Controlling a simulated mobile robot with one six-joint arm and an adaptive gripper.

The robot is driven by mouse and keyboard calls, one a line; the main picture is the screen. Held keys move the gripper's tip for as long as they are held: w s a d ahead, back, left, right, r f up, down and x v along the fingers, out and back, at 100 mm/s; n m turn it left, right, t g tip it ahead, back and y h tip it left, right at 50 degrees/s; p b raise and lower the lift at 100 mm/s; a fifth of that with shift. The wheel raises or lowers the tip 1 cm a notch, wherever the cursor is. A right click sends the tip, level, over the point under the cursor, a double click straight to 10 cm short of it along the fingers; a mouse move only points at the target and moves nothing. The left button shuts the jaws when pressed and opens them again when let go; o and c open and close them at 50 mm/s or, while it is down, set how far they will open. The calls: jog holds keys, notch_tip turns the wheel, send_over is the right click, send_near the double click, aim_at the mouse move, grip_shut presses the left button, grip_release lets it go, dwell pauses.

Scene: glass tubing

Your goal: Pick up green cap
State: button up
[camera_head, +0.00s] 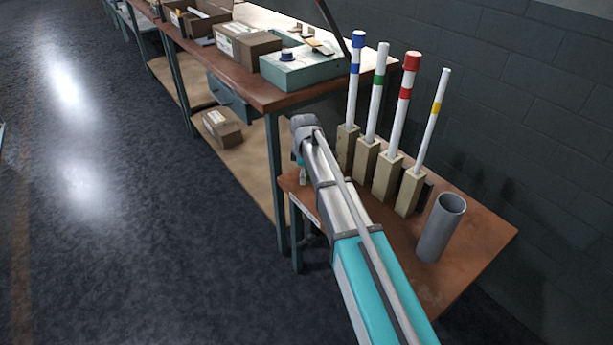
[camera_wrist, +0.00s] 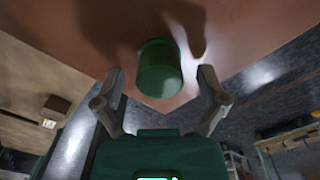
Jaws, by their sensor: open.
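The green cap (camera_wrist: 159,66) is a short dark-green cylinder at the brown table's edge in the wrist view. My gripper (camera_wrist: 160,73) is open, with one finger on each side of the cap and a visible gap on both sides. The cap is between the fingertips but not gripped. In the head view my arm hides the cap and most of my gripper. The green-banded tube (camera_head: 376,95) stands upright in its block with no cap on top.
Beside it stand the blue-capped tube (camera_head: 354,80), the red-capped tube (camera_head: 402,100) and the yellow-banded tube (camera_head: 432,120), in tan blocks. A grey open cylinder (camera_head: 440,228) stands at the right of the small table (camera_head: 480,240). A workbench (camera_head: 262,98) with boxes lies behind; a wall is at right.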

jog(key=c, duration=0.8)
jog(key=shift+c, duration=0.2)
jog(key=shift+r, duration=0.2)
notch_tip(320, 180, up, 2)
jog(key=p, duration=0.2)
jog(key=shift+r+p, duration=0.15)
jog(key=shift+p, duration=0.15)
jog(key=s+d+r+p, duration=0.3)
jog(key=s+r+p, duration=0.7)
jog(key=s, duration=0.3)
jog(key=shift+s+d+r, duration=0.15)
jog(key=shift+s+d, duration=0.05)
jog(key=shift+s, duration=0.1)
